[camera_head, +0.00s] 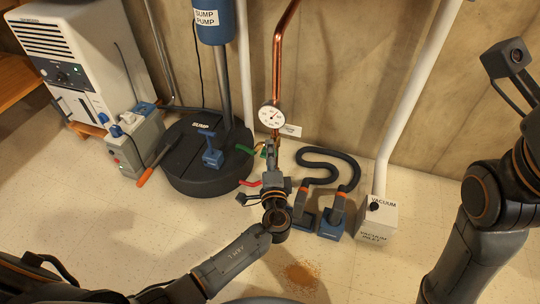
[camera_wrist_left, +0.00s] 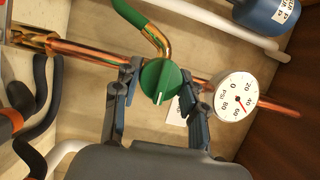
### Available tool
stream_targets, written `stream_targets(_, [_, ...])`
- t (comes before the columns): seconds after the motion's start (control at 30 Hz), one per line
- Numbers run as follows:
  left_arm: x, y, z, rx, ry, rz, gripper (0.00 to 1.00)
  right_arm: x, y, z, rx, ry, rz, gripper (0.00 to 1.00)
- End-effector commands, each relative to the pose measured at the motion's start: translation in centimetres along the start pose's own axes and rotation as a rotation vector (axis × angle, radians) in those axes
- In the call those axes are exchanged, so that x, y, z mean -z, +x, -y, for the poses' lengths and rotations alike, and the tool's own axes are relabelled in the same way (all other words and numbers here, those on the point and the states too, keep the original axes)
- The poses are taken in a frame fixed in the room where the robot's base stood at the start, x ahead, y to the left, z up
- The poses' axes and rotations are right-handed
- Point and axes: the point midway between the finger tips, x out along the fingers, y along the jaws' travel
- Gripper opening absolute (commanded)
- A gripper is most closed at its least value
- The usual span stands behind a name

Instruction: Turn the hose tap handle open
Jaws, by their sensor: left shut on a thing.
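The hose tap handle (camera_wrist_left: 160,81) is a round green knob with a short white mark, on a copper pipe (camera_wrist_left: 88,53) in the left wrist view. My left gripper (camera_wrist_left: 158,86) has one finger on each side of the knob and is shut on it. The white mark points toward the lower part of that picture. In the head view my left gripper (camera_head: 270,152) is at the copper pipe below the gauge and hides most of the knob. A green hose (camera_wrist_left: 143,22) joins the pipe beside the knob. My right arm shows at the right, but its fingers do not.
A pressure gauge (camera_head: 271,117) sits close above the tap; it also shows in the left wrist view (camera_wrist_left: 236,97). A black sump lid (camera_head: 187,178) with a blue pump (camera_head: 211,30) stands left. A vacuum box (camera_head: 377,221) and dark hose (camera_head: 330,155) lie right. Crumbs (camera_head: 302,276) lie on open floor.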

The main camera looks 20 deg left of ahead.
Motion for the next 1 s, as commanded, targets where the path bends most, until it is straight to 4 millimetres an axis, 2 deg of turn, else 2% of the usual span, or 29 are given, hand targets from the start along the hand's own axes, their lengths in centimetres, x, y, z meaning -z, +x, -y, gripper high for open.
stream_targets(0.57, [0.13, 0.05, 0.05, 0.011, 0.026, -0.004, 0.1, 0.22, 0.17, 0.08, 0.007, -0.003, -0.009, 0.4])
stream_targets(0.6, [0.13, 0.05, 0.05, 0.012, 0.026, -0.004, 0.5, 0.22, 0.16, 0.1, 0.008, -0.003, -0.009, 0.4])
stream_targets(0.67, [0.12, 0.04, 0.05, 0.011, 0.026, -0.004, 0.62, 0.21, 0.15, 0.11, 0.009, -0.003, -0.009, 0.4])
stream_targets(1.0, [0.06, -0.14, -0.03, 0.01, 0.025, -0.002, 0.64, 0.24, 0.15, 0.09, 0.011, -0.004, -0.009, 0.4])
